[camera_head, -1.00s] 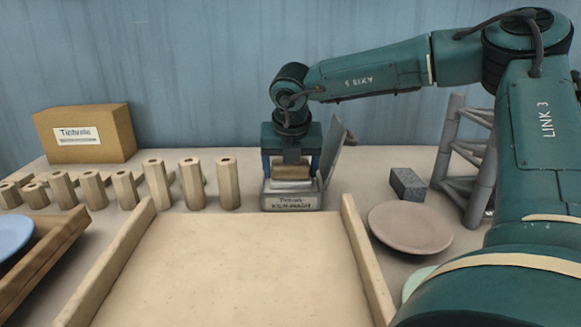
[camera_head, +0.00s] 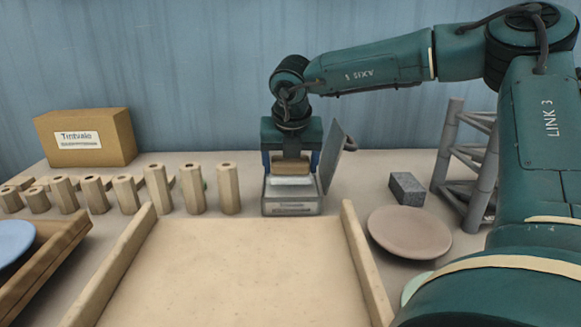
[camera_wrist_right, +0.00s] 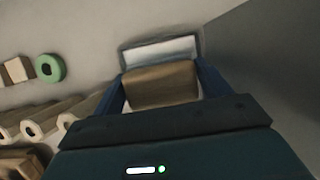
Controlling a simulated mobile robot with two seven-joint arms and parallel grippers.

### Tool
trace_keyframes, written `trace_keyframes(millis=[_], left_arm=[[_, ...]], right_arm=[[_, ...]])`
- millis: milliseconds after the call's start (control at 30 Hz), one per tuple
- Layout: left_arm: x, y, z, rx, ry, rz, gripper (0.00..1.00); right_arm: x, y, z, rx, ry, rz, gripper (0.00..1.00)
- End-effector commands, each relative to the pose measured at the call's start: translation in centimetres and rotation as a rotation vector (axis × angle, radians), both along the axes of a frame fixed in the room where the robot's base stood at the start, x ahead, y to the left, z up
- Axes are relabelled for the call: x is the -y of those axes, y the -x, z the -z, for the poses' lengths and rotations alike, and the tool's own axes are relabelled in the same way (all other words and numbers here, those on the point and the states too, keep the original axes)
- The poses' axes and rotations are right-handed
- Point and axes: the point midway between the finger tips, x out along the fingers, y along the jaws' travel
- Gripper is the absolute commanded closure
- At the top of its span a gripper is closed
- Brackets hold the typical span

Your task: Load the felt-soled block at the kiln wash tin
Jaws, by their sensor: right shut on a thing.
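The kiln wash tin (camera_head: 292,207) stands on the table behind the wooden board, its grey lid (camera_head: 332,155) swung up on the right. White shows inside its opening, and also in the right wrist view (camera_wrist_right: 160,50). My right gripper (camera_head: 290,164) is shut on the tan felt-soled block (camera_wrist_right: 160,85), one blue finger at each side. The block (camera_head: 291,160) is over the tin's opening, with pale white showing below it. I cannot make out its felt sole or whether it touches the wash. My left gripper is out of view.
A pale board with raised side rails (camera_head: 230,270) fills the front middle. Several wooden posts (camera_head: 192,188) stand left of the tin. A round plate (camera_head: 410,232), a dark grey block (camera_head: 407,187) and a grey rack (camera_head: 468,165) are at right. A carton (camera_head: 86,137) stands back left.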

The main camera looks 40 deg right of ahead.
Motion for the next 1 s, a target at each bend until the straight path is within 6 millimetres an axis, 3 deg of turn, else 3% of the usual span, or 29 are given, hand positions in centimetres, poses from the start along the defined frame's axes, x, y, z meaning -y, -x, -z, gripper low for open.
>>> trace_keyframes(millis=[500,1000], left_arm=[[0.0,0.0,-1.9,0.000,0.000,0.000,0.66],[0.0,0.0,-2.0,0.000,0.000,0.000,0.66]], right_arm=[[0.0,0.0,-4.4,0.002,0.002,0.000,0.60],[0.0,0.0,-4.8,0.002,0.001,0.000,0.60]])
